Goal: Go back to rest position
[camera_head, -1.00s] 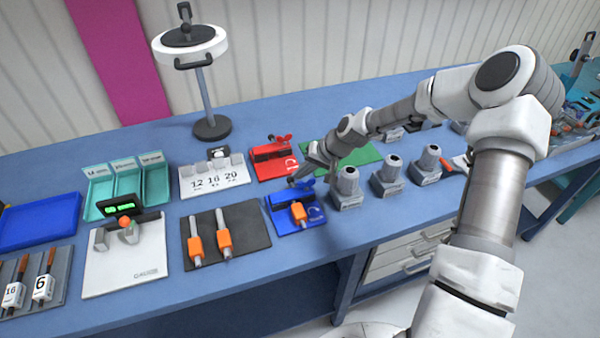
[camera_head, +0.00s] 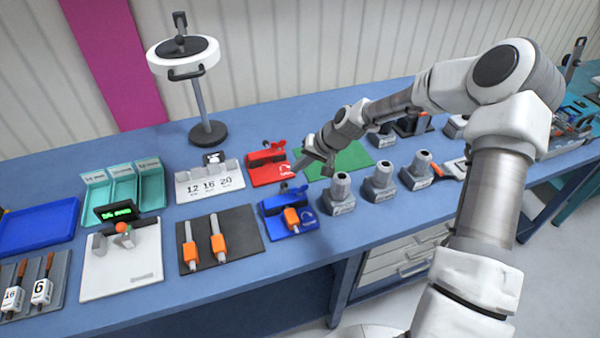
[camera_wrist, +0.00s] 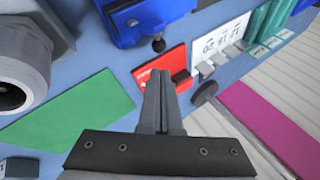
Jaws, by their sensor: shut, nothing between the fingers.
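My gripper (camera_head: 299,165) is at the end of my arm, above the bench between the red fixture (camera_head: 268,172) and the green mat (camera_head: 335,161). In the wrist view my gripper (camera_wrist: 160,85) shows its two fingers together with nothing between them. The red fixture (camera_wrist: 150,72) lies just beyond the fingertips there. The blue fixture (camera_head: 290,228) stands in front, holding an orange-collared part (camera_head: 292,217), and shows at the top of the wrist view (camera_wrist: 130,15).
Several grey blocks with round sockets (camera_head: 380,180) stand to the right of the blue fixture. A black mat (camera_head: 245,242) with two orange-collared tools lies left. A lamp-like stand (camera_head: 203,100) rises behind. The green mat is largely bare.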

